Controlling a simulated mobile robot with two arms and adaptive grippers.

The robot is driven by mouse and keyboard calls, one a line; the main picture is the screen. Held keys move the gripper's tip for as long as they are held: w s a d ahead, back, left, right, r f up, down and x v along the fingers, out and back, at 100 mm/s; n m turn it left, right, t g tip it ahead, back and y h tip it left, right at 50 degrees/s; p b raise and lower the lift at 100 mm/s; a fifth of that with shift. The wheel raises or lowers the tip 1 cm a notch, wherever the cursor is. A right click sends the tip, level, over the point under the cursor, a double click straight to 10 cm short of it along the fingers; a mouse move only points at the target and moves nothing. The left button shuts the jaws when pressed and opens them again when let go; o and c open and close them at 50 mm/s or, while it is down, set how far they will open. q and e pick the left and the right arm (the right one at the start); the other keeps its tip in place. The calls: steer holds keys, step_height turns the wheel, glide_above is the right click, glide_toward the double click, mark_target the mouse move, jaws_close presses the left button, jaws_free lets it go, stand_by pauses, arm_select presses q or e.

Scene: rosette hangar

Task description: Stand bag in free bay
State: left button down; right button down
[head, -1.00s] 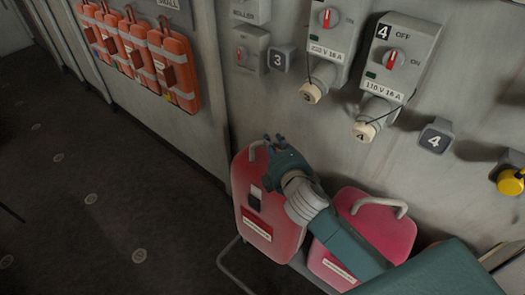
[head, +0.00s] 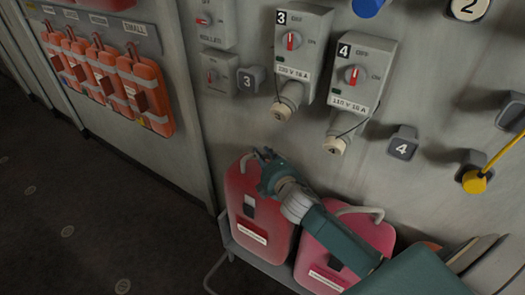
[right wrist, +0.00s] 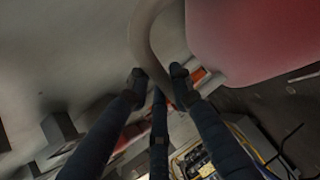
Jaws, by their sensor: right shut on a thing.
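A red bag (head: 250,225) with a white label and a grey handle stands nearly upright against the wall in the head view, at the left of a grey rack (head: 265,267). My right gripper (head: 264,160) is shut on its handle at the top. In the right wrist view, the pale handle loop (right wrist: 143,38) passes between the fingertips (right wrist: 158,78), with the red bag (right wrist: 255,40) beside it. The rack's front rim hides the bag's base, so I cannot tell whether it rests. My left gripper is not in view.
A second red bag (head: 318,262) stands right of the first, partly behind my right arm. Switch boxes (head: 355,75) and plugs hang on the wall above. Orange packs (head: 143,95) hang at the upper left. Dark floor (head: 90,225) at the left is clear.

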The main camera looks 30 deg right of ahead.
steer(key=shift+w+a+f+t, duration=0.1)
steer(key=shift+w+f+t, duration=0.25)
steer(key=shift+f, duration=0.2)
steer(key=shift+w+d+f, duration=0.1)
steer(key=shift+d+f, duration=0.1)
steer(key=shift+f, duration=0.25)
steer(key=c, duration=2)
jaws_free()
steer(key=shift+s+f, duration=0.25)
steer(key=shift+f, duration=0.3)
steer(key=shift+s+f, duration=0.2)
steer(key=shift+f, duration=0.35)
steer(key=o, duration=0.4)
steer(key=shift+r, duration=0.1)
steer(key=shift+o, duration=0.3)
steer(key=shift+s+r, duration=0.2)
steer(key=shift+s, duration=0.05)
steer(key=shift+s+a, duration=0.1)
steer(key=shift+s, duration=0.15)
steer(key=b+v, duration=0.1)
steer(key=v, duration=1)
steer(key=shift+r, duration=0.4)
